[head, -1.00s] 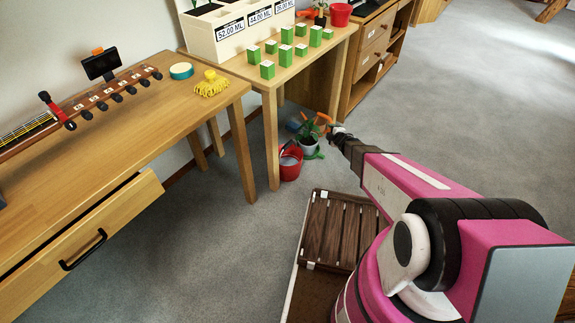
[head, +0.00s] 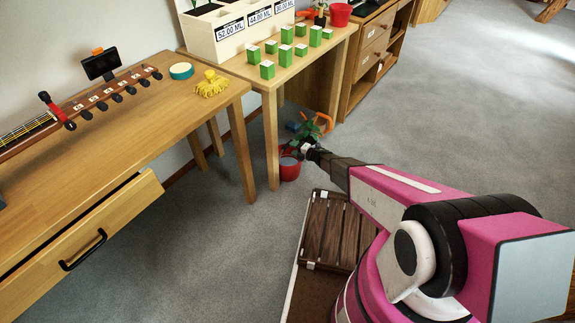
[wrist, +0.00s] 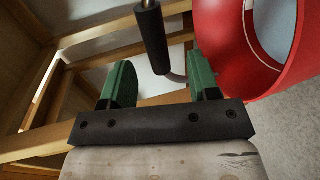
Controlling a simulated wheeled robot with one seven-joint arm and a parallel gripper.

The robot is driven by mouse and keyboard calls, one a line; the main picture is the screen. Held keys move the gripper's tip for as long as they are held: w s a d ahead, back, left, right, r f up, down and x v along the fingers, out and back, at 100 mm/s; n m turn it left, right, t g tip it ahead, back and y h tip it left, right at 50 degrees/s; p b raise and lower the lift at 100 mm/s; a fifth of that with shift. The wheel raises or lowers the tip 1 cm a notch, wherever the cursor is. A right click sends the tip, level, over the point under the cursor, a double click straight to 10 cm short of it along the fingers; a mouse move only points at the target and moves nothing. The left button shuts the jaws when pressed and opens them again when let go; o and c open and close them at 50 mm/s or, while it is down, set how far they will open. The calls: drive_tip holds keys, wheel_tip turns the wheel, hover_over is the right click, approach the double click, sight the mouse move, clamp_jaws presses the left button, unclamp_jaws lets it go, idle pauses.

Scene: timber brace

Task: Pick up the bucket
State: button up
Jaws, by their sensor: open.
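The red bucket (head: 289,171) stands on the floor beside the table leg; my gripper (head: 306,149) covers part of it in the head view. In the wrist view the bucket (wrist: 240,75) fills the upper right, its open mouth facing right. Its wire handle carries a dark grip (wrist: 152,38). My gripper (wrist: 160,84) is open, with green fingers on either side of the handle's line. The grip appears beyond the fingertips, and the handle's lower wire bends toward the bucket between them. I see no contact.
The table (head: 270,130) with green boxes has a leg just left of the bucket. A wooden slatted crate (head: 328,225) is nearer me.

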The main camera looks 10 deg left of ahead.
sight(287, 145)
drive_tip(key=x, duration=0.5)
drive_tip(key=shift+w+r, duration=0.15)
clamp_jaws()
drive_tip(key=shift+r, duration=0.1)
idle(1.2)
